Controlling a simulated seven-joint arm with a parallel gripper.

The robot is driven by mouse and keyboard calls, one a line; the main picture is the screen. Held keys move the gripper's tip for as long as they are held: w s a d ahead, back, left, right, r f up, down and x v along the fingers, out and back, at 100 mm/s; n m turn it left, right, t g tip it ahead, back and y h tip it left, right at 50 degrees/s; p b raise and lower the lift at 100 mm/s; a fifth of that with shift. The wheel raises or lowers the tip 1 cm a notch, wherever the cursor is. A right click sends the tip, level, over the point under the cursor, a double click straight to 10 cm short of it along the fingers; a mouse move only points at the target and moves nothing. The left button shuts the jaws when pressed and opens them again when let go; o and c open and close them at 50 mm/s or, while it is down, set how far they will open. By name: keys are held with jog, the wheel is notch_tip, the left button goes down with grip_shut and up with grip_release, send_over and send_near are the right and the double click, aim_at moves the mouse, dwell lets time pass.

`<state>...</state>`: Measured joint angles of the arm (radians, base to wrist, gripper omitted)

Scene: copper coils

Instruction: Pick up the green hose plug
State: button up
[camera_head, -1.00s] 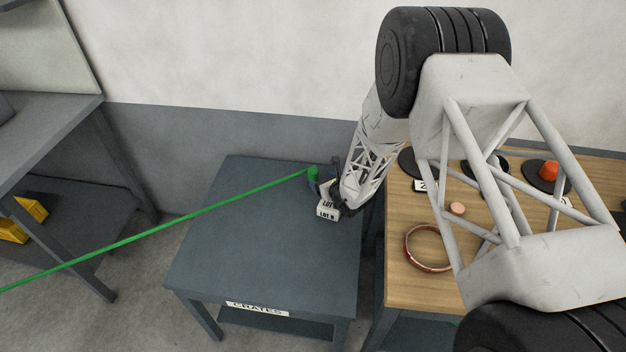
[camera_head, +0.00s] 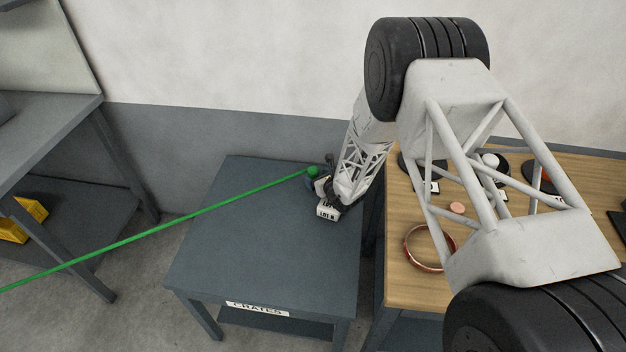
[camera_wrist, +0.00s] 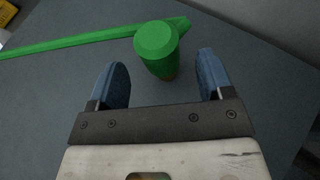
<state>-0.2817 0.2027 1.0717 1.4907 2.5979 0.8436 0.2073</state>
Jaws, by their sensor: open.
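The green hose plug (camera_wrist: 158,48) stands on the dark grey table near its back right corner. In the wrist view it is a green cylinder with a flat top, and a green hose (camera_wrist: 75,41) runs beside it and off to the left. In the head view the plug (camera_head: 312,171) is small, at the right end of the hose (camera_head: 180,221). My gripper (camera_wrist: 163,78) is open, with its two blue fingers apart. The plug is ahead of and roughly between the fingertips, and I see no contact. In the head view the fingers are largely hidden behind my wrist.
The dark table (camera_head: 265,265) labelled CRATES is largely clear at its front. The wooden table (camera_head: 400,285) at right holds a copper coil (camera_head: 408,243), a pink disc (camera_head: 457,208) and black round bases. Yellow items (camera_head: 30,210) sit on the left shelf.

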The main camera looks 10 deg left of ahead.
jog(key=shift+x, duration=1.95)
jog(key=shift+c, duration=0.3)
jog(key=c, duration=1)
jog(key=shift+r, duration=0.1)
jog(key=shift+c, duration=0.2)
jog(key=shift+r, duration=4.95)
